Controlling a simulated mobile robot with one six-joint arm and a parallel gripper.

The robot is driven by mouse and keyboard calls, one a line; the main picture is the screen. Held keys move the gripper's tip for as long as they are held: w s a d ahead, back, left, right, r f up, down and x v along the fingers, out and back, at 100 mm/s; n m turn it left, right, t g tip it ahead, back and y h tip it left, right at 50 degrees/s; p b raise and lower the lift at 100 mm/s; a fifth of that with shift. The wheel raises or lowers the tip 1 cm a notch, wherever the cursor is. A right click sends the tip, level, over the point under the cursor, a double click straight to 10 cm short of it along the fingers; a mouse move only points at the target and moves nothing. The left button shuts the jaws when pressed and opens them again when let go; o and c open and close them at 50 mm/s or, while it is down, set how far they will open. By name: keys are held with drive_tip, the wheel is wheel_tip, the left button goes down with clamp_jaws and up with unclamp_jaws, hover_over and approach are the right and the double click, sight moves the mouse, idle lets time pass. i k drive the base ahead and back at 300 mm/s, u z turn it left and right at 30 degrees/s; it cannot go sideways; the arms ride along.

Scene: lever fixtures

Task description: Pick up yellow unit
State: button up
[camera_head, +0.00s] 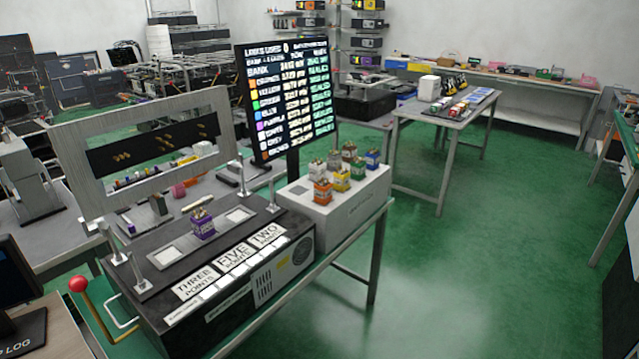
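The yellow unit (341,182) is a small box with a pale top and metal-looking fittings. It stands upright on the white box (345,218) right of the middle, in a cluster of similar units. The green unit (334,160) and the blue unit (372,160) stand farther back. My gripper is not in this view.
A black lever fixture (200,310) with point labels and a purple unit (203,225) stands left of the white box. A scoreboard screen (288,100) rises behind. A red-knobbed lever (78,285) is at lower left. Green floor is clear to the right.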

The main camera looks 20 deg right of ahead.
sight(341, 177)
drive_tip(key=z, duration=0.9)
drive_tip(key=k, duration=0.15)
drive_tip(key=u, duration=1.95)
drive_tip(key=i, duration=0.45)
drive_tip(key=u, duration=0.35)
